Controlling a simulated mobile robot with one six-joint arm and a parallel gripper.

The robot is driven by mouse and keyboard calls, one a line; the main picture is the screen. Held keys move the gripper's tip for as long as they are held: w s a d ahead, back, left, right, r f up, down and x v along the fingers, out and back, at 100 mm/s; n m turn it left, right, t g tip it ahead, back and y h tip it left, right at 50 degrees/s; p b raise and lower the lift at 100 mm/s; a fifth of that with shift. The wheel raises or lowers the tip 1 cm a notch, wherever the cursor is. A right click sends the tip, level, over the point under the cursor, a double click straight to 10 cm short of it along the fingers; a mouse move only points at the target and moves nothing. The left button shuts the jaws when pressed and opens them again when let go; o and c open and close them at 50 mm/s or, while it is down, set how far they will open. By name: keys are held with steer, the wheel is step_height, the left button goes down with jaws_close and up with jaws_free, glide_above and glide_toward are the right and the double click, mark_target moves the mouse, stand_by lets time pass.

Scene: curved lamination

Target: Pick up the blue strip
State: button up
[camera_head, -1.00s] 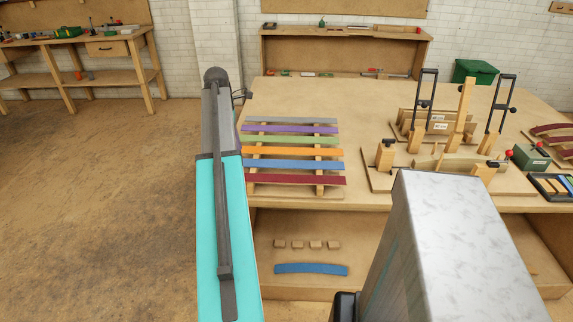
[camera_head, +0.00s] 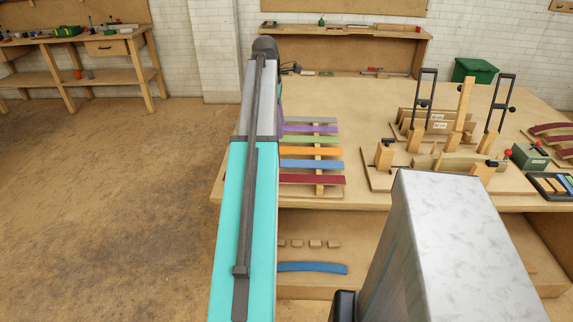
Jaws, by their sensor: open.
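A blue strip (camera_head: 311,165) lies across a wooden rack (camera_head: 320,189) on the workbench, between an orange strip (camera_head: 311,151) and a dark red strip (camera_head: 312,180). My arm covers its left end. A second, curved blue strip (camera_head: 312,267) lies on the shelf below the bench top; its left end is close to my arm's edge in the picture. A small dark part of my gripper (camera_head: 291,68) shows just right of the arm's far end, well away from both blue strips. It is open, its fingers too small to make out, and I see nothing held.
Grey (camera_head: 310,120), purple (camera_head: 309,129) and green (camera_head: 310,140) strips also lie on the rack. Several small wood blocks (camera_head: 298,244) sit on the shelf. A clamping jig (camera_head: 395,181) stands on the bench to the right. The bench top (camera_head: 350,105) behind the rack is clear.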

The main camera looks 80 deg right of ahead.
glide_above(286, 163)
steer(key=w, duration=0.1)
steer(key=shift+f+p, duration=0.45)
steer(key=shift+f, duration=3.7)
steer(key=shift+f, duration=0.1)
steer(key=shift+s+f+p, duration=0.15)
steer(key=shift+f+p, duration=0.2)
steer(key=shift+f, duration=0.9)
steer(key=shift+s+f+p, duration=0.15)
steer(key=shift+f+p, duration=0.15)
steer(key=shift+f, duration=0.95)
steer(key=c, duration=1.1)
steer(key=shift+r, duration=0.2)
steer(key=shift+r+b, duration=0.5)
steer(key=shift+r, duration=1)
steer(key=s+a, duration=0.2)
steer(key=s, duration=0.2)
steer(key=s+a+r+b, duration=0.1)
steer(key=s+a, duration=0.2)
steer(key=s, duration=0.2)
steer(key=s+a+b, duration=0.1)
steer(key=s+a, duration=0.2)
steer(key=s, duration=0.1)
steer(key=shift+s+a+r, duration=0.2)
steer(key=shift+s+r, duration=0.1)
steer(key=shift+s, duration=0.1)
